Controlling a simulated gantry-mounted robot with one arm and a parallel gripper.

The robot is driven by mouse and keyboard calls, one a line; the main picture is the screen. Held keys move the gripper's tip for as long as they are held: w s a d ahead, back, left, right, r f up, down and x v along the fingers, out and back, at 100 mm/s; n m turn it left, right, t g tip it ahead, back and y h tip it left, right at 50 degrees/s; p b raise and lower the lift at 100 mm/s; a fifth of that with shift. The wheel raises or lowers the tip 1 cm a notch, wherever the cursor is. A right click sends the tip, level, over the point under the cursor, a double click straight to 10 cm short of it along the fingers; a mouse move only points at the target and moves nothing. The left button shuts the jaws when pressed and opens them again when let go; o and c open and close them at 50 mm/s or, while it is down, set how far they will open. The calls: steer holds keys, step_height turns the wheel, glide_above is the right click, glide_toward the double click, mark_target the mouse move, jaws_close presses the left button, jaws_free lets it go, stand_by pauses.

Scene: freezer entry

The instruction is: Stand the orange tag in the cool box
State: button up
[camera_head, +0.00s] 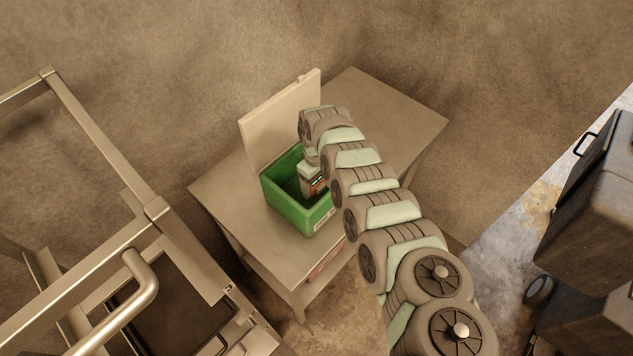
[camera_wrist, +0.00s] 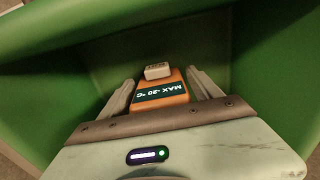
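The cool box (camera_head: 292,213) is a green open box on a table, with its pale lid raised at the back. My gripper (camera_head: 314,190) reaches down inside it. In the wrist view, the orange tag (camera_wrist: 160,91) lies between the two fingers of my gripper (camera_wrist: 160,85). It has a dark label reading "MAX -20 °C" and a small pale block at its far end. Green walls surround it. The fingers are close along both sides of the tag; I cannot tell whether they press on it. The tag's lower end and its contact with the box floor are not clear.
The raised lid (camera_head: 281,118) stands behind the box. The table (camera_head: 395,108) is bare to the right of it. A metal frame with a handle (camera_head: 125,300) is at the left. Dark cases (camera_head: 590,205) stand at the right edge.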

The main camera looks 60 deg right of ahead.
steer(key=shift+o, duration=0.7)
step_height(320, 180, up, 10)
steer(key=shift+d+f+p, duration=0.1)
steer(key=shift+f+p, duration=0.1)
steer(key=shift+p, duration=0.15)
steer(key=shift+r, duration=0.6)
